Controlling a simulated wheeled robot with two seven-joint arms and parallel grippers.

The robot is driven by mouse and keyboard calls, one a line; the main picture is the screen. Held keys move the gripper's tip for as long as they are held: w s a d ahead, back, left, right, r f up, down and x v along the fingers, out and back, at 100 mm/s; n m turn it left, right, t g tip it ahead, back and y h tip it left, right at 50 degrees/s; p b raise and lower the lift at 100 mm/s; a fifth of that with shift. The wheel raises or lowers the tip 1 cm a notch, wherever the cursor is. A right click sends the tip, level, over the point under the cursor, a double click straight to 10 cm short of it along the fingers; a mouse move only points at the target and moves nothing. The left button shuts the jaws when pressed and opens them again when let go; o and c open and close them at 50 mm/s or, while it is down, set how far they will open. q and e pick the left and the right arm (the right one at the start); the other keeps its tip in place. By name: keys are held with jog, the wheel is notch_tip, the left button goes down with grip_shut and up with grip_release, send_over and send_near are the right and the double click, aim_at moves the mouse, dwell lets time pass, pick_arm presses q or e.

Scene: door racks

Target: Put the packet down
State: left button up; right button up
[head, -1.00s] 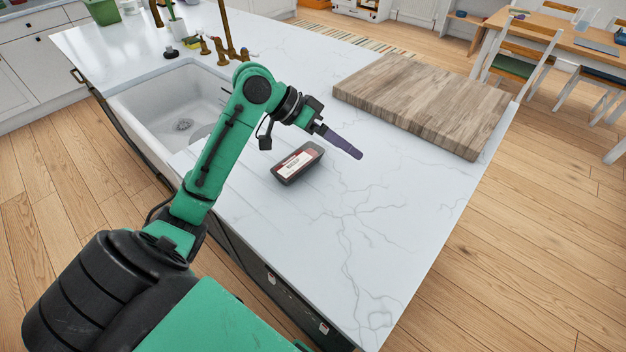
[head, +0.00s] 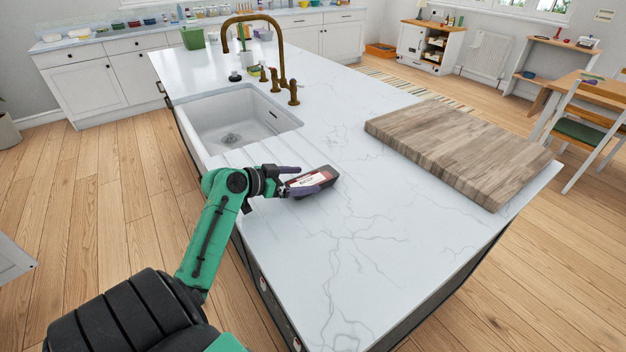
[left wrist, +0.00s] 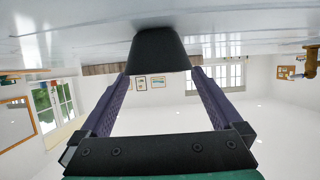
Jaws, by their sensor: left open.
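The packet (head: 314,181) is a dark, flat tray with a white and red label. It lies on the white marble counter (head: 375,225), to the right of the sink's near end. My left gripper (head: 309,180) is open low over the counter, with one purple finger on each side of the packet's near part. In the left wrist view, the packet's dark end (left wrist: 158,52) shows between the fingertips against the counter, with the picture upside down. I cannot tell whether the fingers touch it. My right gripper is not in view.
A white sink (head: 235,122) with brass taps (head: 275,80) is set in the counter behind my left gripper. A thick wooden board (head: 455,150) lies at the right. The counter in front of the packet is clear, up to its near edge.

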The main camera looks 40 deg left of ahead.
aim_at(312, 178)
pick_arm(q)
jog(key=p+x, duration=0.1)
jog(key=x, duration=0.3)
jog(key=shift+w+a, duration=0.1)
jog(key=shift+w, duration=0.05)
jog(key=shift+r, duration=0.1)
grip_shut()
